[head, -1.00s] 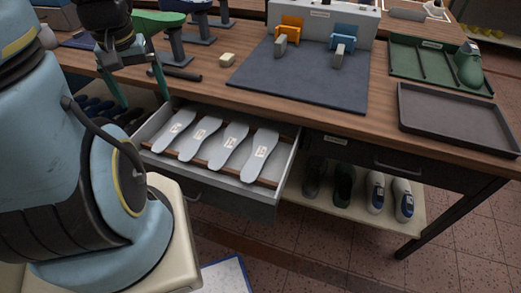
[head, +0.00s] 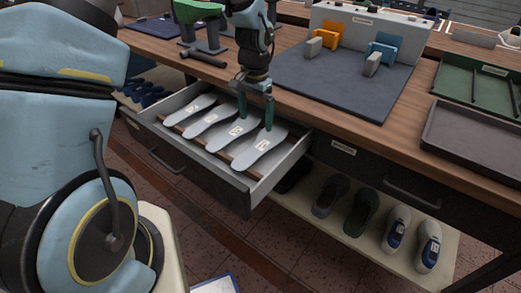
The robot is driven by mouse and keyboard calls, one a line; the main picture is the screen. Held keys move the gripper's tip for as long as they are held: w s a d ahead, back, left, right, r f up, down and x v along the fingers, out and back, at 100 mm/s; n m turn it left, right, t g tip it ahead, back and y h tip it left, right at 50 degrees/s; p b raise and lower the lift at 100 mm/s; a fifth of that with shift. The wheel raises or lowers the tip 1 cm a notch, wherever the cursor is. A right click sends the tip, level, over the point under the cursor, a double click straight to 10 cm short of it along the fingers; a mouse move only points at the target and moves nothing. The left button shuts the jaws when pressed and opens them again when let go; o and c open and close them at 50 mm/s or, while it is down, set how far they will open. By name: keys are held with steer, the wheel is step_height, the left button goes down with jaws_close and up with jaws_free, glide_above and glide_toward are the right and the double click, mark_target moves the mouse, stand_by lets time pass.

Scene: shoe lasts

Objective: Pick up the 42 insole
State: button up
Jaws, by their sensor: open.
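Several pale grey insoles with small white labels lie in a row across the open drawer (head: 282,172). The nearest-right insole (head: 258,152) and the one beside it (head: 233,132) lie under my gripper; two more insoles (head: 206,120) and (head: 189,108) lie to the left. The label numbers are too small to read, so I cannot tell which is the 42 insole. My gripper (head: 255,122) points down over the drawer's back right part, its green fingers apart and near the far ends of the two right insoles. I cannot tell whether the fingers touch either insole.
The wooden bench top (head: 300,108) runs behind the drawer. It holds a dark mat (head: 340,85), a grey tray (head: 470,140) and a green tray (head: 470,85). Several shoes (head: 395,232) stand on the shelf below, right of the drawer. The drawer walls rise around the insoles.

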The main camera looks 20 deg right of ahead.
glide_above(256, 150)
step_height(256, 150, down, 5)
steer(key=shift+f+p, duration=0.15)
steer(key=shift+p, duration=0.3)
step_height(256, 150, down, 4)
steer(key=shift+s+f+p, duration=0.15)
steer(key=shift+f+p, duration=0.05)
steer(key=shift+p, duration=0.7)
steer(key=shift+f, duration=0.45)
steer(key=shift+f, duration=0.25)
steer(key=shift+c, duration=0.2)
steer(key=c, duration=1.4)
